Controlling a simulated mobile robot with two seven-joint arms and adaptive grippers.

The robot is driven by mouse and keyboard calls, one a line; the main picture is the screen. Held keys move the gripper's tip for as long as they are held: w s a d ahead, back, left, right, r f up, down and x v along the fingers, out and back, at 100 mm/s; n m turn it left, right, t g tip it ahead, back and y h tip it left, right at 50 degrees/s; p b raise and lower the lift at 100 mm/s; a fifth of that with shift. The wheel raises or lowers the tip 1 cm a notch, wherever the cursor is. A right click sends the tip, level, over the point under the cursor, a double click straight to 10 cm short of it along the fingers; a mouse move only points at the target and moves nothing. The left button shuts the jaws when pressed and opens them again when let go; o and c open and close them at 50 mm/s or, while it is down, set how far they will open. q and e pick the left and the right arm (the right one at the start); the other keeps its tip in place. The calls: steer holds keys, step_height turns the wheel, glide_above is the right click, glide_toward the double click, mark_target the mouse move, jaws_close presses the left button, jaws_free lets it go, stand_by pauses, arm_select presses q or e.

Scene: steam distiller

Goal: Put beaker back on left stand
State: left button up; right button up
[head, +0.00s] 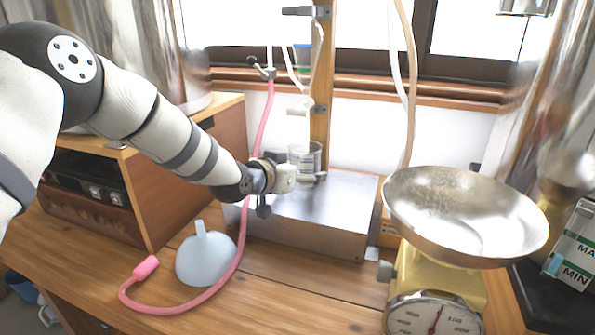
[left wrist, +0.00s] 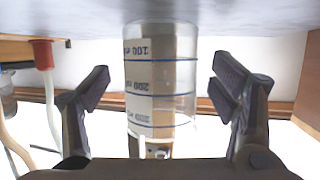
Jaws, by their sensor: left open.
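The clear glass beaker (head: 311,160) with a white graduated label stands upright on the metal box stand (head: 345,205), near the wooden post. My left gripper (head: 287,179) is just in front of it at the end of the arm from the left. In the left wrist view, which looks upside down, the beaker (left wrist: 172,75) meets the grey metal surface (left wrist: 260,15) at the top. The open left gripper (left wrist: 165,88) has one finger on each side of the beaker, with visible gaps. My right gripper is not in view.
A pink hose (head: 243,235) hangs beside my left gripper and curls onto the wooden table. A pale blue funnel (head: 205,258) lies mouth-down at front left. A scale with a metal pan (head: 460,210) stands at right. The wooden post (head: 320,110) rises behind the beaker.

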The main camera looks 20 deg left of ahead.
arm_select(q)
steer(key=shift+s+r, duration=0.2)
steer(key=shift+r, duration=0.2)
steer(key=p+v, duration=0.2)
steer(key=v, duration=0.9)
steer(key=shift+s+p, duration=0.3)
steer(key=shift+p, duration=0.1)
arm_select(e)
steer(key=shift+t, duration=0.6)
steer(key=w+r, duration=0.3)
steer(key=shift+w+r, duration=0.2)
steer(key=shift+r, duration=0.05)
arm_select(q)
steer(key=shift+a+f, duration=0.15)
steer(key=shift+f, duration=0.05)
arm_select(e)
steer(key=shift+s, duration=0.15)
